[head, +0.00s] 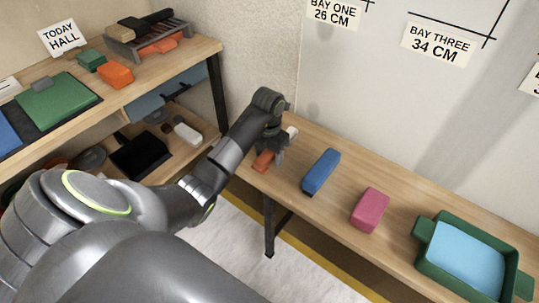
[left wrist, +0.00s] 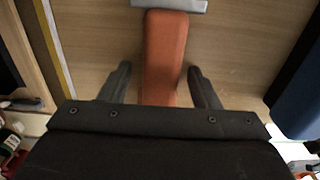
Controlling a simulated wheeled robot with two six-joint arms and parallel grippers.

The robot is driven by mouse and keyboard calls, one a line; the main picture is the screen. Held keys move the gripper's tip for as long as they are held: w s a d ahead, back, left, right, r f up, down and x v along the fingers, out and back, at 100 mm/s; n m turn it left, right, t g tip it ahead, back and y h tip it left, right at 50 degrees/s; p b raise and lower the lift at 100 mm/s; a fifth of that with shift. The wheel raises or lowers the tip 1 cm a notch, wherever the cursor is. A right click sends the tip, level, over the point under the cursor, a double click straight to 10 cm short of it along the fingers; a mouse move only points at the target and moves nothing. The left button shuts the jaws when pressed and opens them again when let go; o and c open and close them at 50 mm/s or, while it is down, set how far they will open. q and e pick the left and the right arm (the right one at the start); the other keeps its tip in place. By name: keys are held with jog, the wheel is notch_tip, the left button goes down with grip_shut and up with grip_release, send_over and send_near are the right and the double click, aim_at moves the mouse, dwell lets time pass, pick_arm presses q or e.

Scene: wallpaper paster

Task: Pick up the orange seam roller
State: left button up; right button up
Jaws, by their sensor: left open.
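The orange seam roller (head: 262,161) lies near the left end of the wooden bench (head: 400,218) by the wall. In the left wrist view, its orange handle (left wrist: 166,48) runs up the middle and a grey roller head (left wrist: 170,4) is cut by the top edge. My left gripper (head: 274,152) is over the roller and hides part of it in the head view. In the left wrist view the open fingers (left wrist: 159,74) stand on either side of the handle, with a gap on each side. My right gripper is not in view.
A blue block (head: 321,171), a pink block (head: 370,210) and a green tray (head: 428,254) with light blue inside stand to the right on the bench. A shelf unit (head: 205,47) at the left holds several tools. Wall signs hang behind.

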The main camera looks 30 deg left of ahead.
aim_at(268, 152)
pick_arm(q)
jog(key=shift+c, duration=0.3)
jog(key=c, duration=1)
